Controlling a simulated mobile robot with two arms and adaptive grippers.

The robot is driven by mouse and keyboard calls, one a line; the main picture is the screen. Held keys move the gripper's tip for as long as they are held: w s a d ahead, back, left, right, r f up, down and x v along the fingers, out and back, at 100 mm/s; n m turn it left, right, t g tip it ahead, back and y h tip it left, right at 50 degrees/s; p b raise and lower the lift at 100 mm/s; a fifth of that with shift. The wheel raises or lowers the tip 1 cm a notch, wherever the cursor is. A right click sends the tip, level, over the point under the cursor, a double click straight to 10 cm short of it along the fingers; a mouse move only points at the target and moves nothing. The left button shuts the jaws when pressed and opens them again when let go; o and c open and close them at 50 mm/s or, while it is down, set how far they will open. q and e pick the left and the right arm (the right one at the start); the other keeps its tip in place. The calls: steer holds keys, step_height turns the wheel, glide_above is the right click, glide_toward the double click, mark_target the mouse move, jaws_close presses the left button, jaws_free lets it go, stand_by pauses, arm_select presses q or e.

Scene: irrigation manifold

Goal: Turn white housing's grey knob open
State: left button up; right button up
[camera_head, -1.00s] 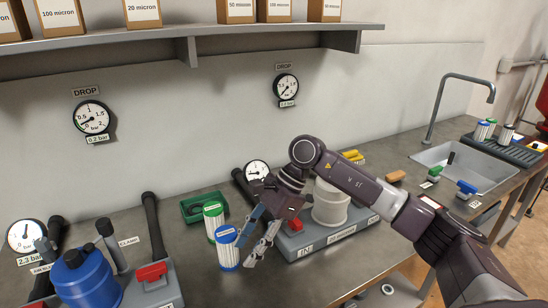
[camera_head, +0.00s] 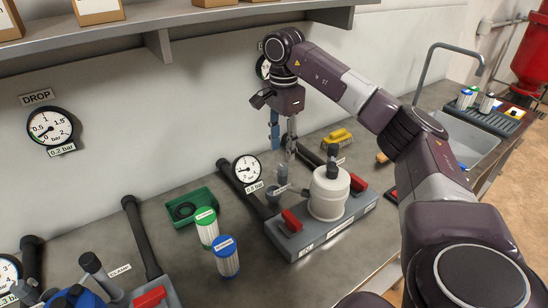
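The white housing (camera_head: 328,196) stands upright on a grey base plate (camera_head: 318,237). A dark grey knob (camera_head: 332,168) sits on its top. A small grey post (camera_head: 283,174) stands left of the housing, behind the base; I cannot tell which of the two is the named knob. My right gripper (camera_head: 283,151) points down, fingers apart and empty, above and close to the grey post. I cannot tell whether it touches the post. My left gripper is not in view.
Red levers (camera_head: 291,221) sit on the base on both sides of the housing. A gauge (camera_head: 247,169) stands behind it. A green-topped cartridge (camera_head: 206,228), a blue-topped cartridge (camera_head: 226,257) and a green tray (camera_head: 192,208) are to the left. A shelf (camera_head: 160,45) overhangs the back.

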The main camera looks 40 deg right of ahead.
mark_target(283, 167)
steer(key=f, duration=0.5)
steer(key=shift+s, duration=0.3)
steer(key=shift+w+f, duration=0.1)
steer(key=shift+f, duration=0.35)
steer(key=shift+c, duration=0.4)
steer(key=shift+p, duration=0.3)
jaws_close()
